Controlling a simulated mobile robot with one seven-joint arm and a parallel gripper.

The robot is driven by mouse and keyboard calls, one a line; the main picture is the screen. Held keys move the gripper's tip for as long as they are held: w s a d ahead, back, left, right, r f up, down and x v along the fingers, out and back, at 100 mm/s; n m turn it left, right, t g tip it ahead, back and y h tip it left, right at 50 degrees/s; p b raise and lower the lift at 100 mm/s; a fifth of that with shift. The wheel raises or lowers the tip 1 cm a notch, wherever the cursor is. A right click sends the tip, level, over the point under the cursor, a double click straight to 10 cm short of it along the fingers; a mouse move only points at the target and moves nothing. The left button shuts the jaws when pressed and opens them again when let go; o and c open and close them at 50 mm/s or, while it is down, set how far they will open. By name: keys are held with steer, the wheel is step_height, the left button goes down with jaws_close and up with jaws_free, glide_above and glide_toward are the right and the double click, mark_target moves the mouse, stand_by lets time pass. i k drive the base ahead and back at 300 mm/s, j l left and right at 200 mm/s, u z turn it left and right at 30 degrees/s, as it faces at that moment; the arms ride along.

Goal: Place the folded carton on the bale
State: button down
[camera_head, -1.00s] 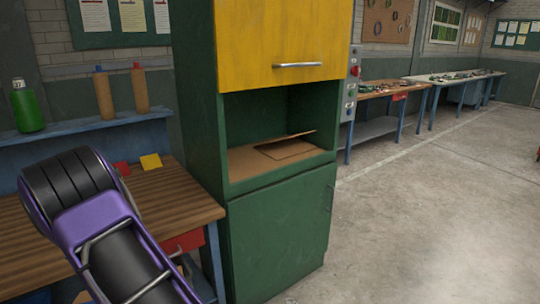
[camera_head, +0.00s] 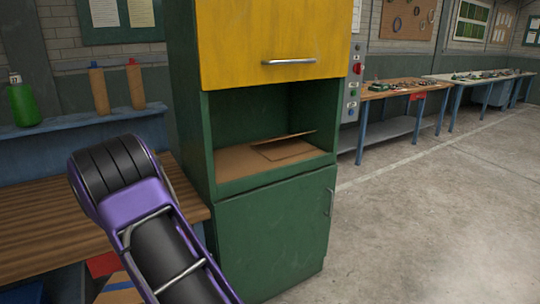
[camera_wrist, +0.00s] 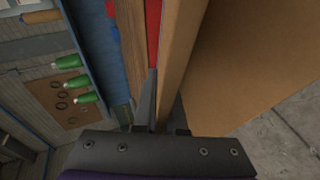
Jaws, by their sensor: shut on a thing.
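In the wrist view my gripper (camera_wrist: 160,112) is shut on a flat tan panel, the folded carton (camera_wrist: 255,50). Its edge runs between the dark fingers and its broad face fills the upper right. In the head view my gripper is out of the picture; only my purple and black arm shows at the lower left. A tan piece with a blue stripe (camera_head: 120,292) shows beside the arm at the bottom; I cannot tell what it is. No bale can be made out for certain.
A green cabinet (camera_head: 270,235) with a yellow upper door stands mid-view; flat brown cardboard (camera_head: 285,150) lies in its niche. A wooden workbench (camera_head: 50,220) is at left, below a shelf with bottles (camera_head: 98,90). Concrete floor (camera_head: 430,230) is open at right.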

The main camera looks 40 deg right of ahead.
mark_target(232, 161)
steer(key=k+l, duration=0.15)
steer(key=l, duration=0.35)
steer(key=k+l+z, duration=0.1)
steer(key=l, duration=0.4)
steer(key=k+l, duration=0.1)
steer(key=l, duration=0.45)
steer(key=k+l+z, duration=0.1)
steer(key=l, duration=0.4)
